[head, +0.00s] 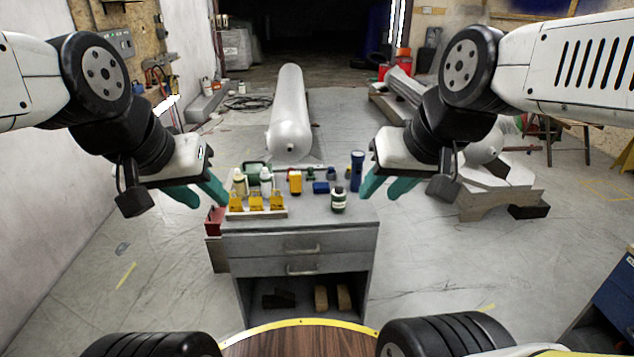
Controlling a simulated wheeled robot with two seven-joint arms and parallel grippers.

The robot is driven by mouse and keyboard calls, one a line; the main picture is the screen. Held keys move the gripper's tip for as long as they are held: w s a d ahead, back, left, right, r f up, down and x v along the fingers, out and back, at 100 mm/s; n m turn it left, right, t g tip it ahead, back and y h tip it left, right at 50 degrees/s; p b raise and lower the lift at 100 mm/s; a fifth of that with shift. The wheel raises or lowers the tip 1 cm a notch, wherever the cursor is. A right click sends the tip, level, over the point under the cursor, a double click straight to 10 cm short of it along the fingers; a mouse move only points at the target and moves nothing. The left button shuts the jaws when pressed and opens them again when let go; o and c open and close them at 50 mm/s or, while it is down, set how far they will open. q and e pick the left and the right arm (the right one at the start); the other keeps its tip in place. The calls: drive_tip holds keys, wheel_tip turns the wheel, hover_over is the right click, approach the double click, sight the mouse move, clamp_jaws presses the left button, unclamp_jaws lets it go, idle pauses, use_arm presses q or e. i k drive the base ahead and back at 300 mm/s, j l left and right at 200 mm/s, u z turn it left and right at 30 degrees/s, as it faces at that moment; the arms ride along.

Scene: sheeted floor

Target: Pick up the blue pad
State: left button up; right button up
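A small blue block, likely the blue pad (321,187), lies on top of the grey drawer cabinet (350,212), near the middle of the crowded top. My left gripper (210,202) is at the left end of the cabinet, its teal fingers apart and nothing seen between them. My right gripper (379,196) is by the cabinet's right edge, fingers apart and empty. Neither gripper touches the blue block.
A blue flashlight (357,170) stands at the right and a yellow item (295,182) on the left. A tray of yellow items (258,213) fills the left end.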

sight(323, 188)
drive_tip(key=i+l+u, duration=0.25)
drive_tip(key=i, duration=0.4)
drive_tip(key=i+l+u, duration=0.3)
drive_tip(key=i+l, duration=0.3)
